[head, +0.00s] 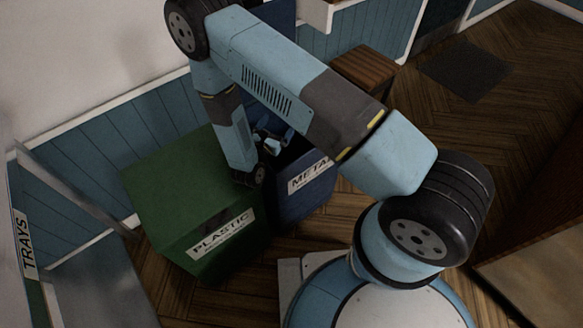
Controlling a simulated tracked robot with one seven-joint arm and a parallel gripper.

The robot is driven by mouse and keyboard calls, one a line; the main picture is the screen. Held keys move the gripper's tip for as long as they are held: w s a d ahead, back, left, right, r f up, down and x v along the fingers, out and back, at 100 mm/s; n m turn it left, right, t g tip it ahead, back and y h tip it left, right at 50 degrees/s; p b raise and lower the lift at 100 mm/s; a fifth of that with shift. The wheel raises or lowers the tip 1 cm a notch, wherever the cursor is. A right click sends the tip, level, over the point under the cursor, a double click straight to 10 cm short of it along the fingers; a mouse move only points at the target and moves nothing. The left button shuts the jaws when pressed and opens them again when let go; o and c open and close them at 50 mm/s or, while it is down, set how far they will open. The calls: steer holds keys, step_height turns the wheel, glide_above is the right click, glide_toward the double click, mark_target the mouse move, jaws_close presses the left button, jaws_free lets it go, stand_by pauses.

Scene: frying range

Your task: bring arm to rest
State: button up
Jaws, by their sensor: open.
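My arm is bent high at the elbow and reaches down to the bins. My gripper (269,140) shows small and dark beside the wrist, in front of the opening of the blue bin marked METAL (308,186). It is open, and I see nothing held in it. The fingers are partly hidden by my forearm and are hard to make out. My wrist is close to the right edge of the green bin marked PLASTIC (170,180); I cannot tell if they touch.
A wooden stool or box (365,68) stands behind the arm. A dark mat (465,70) lies on the wooden floor at the back right. A panel marked TRAYS (25,245) is at the left edge. A wooden unit (540,270) stands at the right. Open floor lies at the upper right.

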steer(key=shift+s+a, duration=0.2)
steer(key=shift+s, duration=0.2)
